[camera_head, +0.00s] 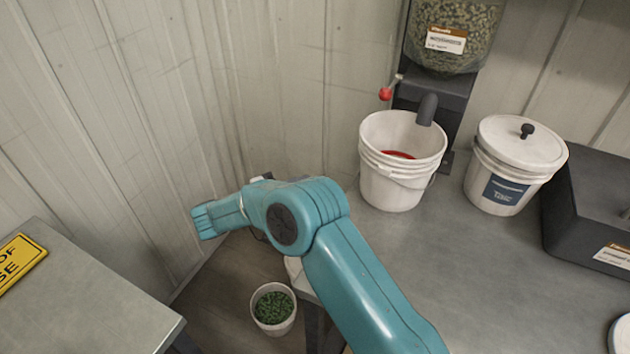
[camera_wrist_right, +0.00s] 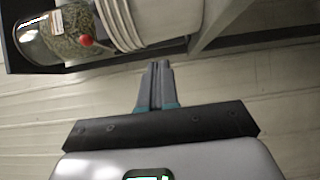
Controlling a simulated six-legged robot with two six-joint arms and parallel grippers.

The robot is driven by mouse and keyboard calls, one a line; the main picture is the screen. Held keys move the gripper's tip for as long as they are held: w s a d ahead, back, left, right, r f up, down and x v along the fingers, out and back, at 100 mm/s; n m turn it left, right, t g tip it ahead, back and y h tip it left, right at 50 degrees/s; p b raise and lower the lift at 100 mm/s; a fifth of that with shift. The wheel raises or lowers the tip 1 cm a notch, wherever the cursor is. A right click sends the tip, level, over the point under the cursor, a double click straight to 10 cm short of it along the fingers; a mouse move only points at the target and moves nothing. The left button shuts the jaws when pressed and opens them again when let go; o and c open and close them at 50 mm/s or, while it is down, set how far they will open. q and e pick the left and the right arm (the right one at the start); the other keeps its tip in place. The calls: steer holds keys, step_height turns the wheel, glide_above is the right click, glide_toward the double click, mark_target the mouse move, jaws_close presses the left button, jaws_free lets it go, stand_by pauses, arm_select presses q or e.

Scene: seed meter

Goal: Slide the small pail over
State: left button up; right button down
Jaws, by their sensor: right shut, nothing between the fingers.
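A small white pail (camera_head: 273,325) holding green pellets stands low on the floor between the two counters. A larger white pail (camera_head: 390,188) with something red inside stands upright on the right counter, under the dispenser's spout. It also shows sideways at the top of the right wrist view (camera_wrist_right: 160,22). My right gripper (camera_wrist_right: 156,66) is shut and empty, its fingertips pointing toward this pail and apart from it. In the head view my teal arm reaches over the counter's left corner, and I cannot make out its fingertips there. My left gripper is not in view.
The seed dispenser (camera_head: 455,40) with a red-knobbed lever (camera_head: 385,94) stands at the back wall. A lidded white bucket (camera_head: 505,190) and a dark box (camera_head: 590,205) stand to the right. A yellow sign (camera_head: 18,262) lies on the left counter (camera_head: 80,310).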

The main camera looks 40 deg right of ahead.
glide_toward(363, 171)
steer(key=w+d, duration=0.2)
steer(key=d, duration=0.2)
steer(key=shift+s+d+r+p, duration=0.15)
steer(key=shift+s+d+p, duration=0.4)
steer(key=shift+s+d, duration=0.55)
steer(key=shift+s, duration=0.4)
